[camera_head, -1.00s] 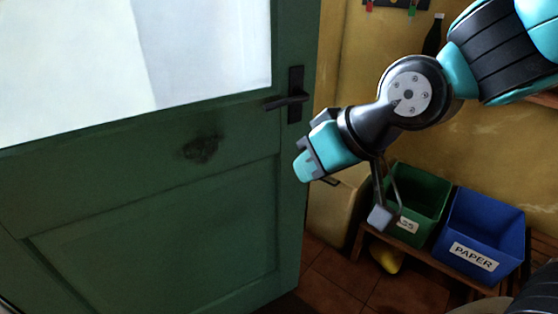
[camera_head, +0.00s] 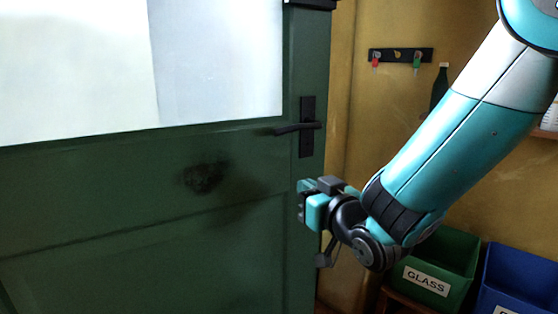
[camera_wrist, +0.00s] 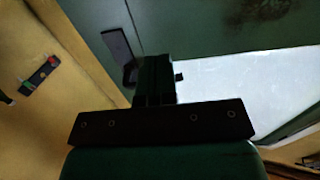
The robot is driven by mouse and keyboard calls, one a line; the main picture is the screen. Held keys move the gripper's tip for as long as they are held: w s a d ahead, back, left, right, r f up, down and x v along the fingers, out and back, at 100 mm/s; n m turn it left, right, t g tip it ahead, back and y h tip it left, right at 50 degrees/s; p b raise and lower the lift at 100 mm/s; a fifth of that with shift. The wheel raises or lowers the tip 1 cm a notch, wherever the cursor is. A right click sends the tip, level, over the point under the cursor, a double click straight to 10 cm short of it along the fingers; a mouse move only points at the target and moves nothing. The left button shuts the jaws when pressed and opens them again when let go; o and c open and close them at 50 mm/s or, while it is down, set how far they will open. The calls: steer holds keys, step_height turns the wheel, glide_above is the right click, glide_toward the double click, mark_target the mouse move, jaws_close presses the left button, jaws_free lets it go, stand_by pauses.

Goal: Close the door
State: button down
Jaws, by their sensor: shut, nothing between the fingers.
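The green door (camera_head: 240,240) with a large pale window pane (camera_head: 215,60) fills the left and middle of the head view. Its black lever handle (camera_head: 298,128) sits on a dark plate near the door's right edge. My gripper (camera_head: 304,203) is shut and empty, below the handle and close to the door's right edge; I cannot tell whether it touches the door. In the wrist view, the shut gripper (camera_wrist: 155,68) shows in front of the tilted door (camera_wrist: 220,25), beside the handle plate (camera_wrist: 118,45). Whether a gap lies behind the door's edge is unclear.
A green GLASS bin (camera_head: 447,266) and a blue bin (camera_head: 515,278) stand low at the right, under my arm. A key rack (camera_head: 400,55) hangs on the yellow wall (camera_head: 365,110), with a dark bottle (camera_head: 440,88) to its right.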

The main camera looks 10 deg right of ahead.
mark_target(274, 167)
steer(key=x, duration=1)
steer(key=shift+x, duration=0.8)
